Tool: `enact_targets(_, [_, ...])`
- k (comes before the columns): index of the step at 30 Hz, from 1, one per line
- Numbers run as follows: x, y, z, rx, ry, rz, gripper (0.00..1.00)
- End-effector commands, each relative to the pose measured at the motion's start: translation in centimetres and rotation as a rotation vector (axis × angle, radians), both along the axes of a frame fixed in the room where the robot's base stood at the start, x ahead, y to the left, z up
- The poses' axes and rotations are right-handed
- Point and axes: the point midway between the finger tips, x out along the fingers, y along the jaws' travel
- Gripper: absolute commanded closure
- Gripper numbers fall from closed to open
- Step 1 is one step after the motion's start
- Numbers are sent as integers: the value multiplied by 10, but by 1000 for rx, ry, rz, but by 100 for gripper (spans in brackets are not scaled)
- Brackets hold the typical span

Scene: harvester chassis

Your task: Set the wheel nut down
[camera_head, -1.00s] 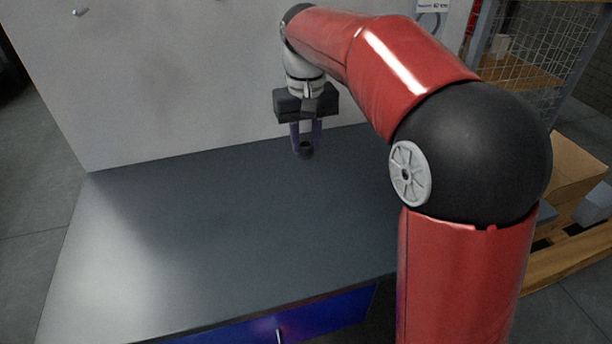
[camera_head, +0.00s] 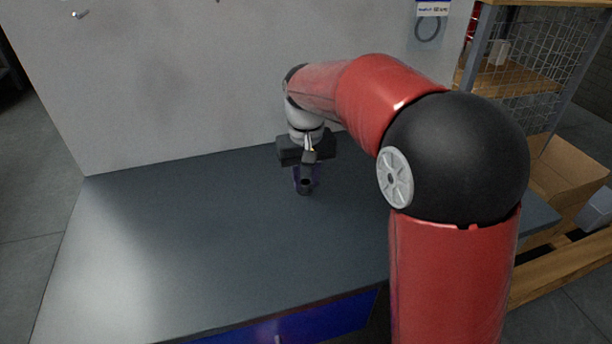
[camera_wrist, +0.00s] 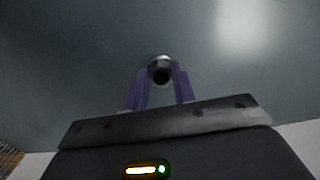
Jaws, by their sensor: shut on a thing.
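The wheel nut (camera_head: 305,187) is a small dark ring-shaped piece between the purple fingers of my gripper (camera_head: 306,180), low over the back part of the grey worktop (camera_head: 190,235). In the wrist view, the nut (camera_wrist: 160,69) shows as a dark, rounded piece with a black hole, held at the tips of the two purple fingers (camera_wrist: 160,84). My gripper is shut on it and points down. I cannot tell whether the nut touches the worktop.
The worktop is bare to the left and front of my gripper. A pale wall panel (camera_head: 200,80) stands along its back edge. A wire-mesh shelf (camera_head: 530,95) and a cardboard box (camera_head: 568,180) are at the right. A blue drawer front (camera_head: 320,318) is below the front edge.

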Motion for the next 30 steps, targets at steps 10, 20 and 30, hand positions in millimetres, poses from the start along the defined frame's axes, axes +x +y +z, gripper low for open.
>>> enact_targets(10, [0, 0, -1, 0, 1, 0, 52])
enact_targets(20, [1, 0, 17, 1, -3, 0, 52])
enact_targets(30, [1, 0, 90, 1, -3, 0, 52])
